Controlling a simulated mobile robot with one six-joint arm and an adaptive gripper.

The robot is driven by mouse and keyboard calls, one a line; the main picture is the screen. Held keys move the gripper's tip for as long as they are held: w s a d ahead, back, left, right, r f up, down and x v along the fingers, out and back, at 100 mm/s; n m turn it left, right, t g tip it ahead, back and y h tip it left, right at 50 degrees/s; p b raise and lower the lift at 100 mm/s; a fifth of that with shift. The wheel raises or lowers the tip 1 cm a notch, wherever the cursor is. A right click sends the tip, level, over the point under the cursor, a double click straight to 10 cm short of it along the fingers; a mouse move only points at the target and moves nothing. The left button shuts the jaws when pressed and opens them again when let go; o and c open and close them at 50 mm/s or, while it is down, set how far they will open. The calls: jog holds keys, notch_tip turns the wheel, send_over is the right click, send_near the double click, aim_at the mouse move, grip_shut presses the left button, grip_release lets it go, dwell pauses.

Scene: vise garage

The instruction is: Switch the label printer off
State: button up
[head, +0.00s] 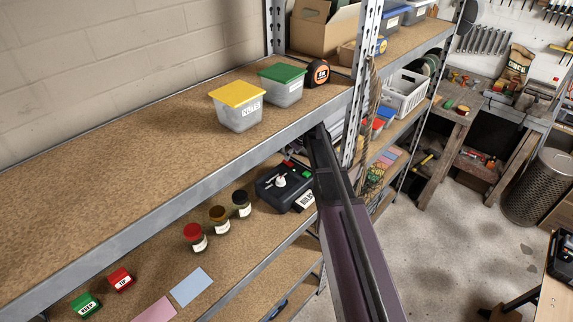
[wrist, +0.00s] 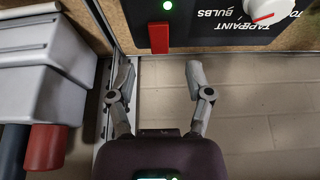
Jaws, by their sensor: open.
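The label printer (head: 268,192) is a black box with a white dial, on the middle shelf in the head view. A white label reading BULBS (head: 305,201) hangs at its front. In the wrist view the printer (wrist: 225,38) fills the top right, with words around a red and white dial (wrist: 270,10). A green light (wrist: 167,5) shows there, with a red switch piece (wrist: 159,37) below it. My gripper (wrist: 160,78) is open and empty. Its fingertips are spread either side of the switch's line, apart from it in the picture. In the head view my arm hides the gripper.
Several small jars (head: 219,220) stand left of the printer. The upper shelf edge (head: 180,198) runs above it, and a metal upright (head: 362,85) stands to the right. In the wrist view grey bins (wrist: 40,60) lie close to the left finger.

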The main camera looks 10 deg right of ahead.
aim_at(288, 162)
jog(key=shift+b+x, duration=1.95)
jog(key=shift+x, duration=0.45)
grip_shut()
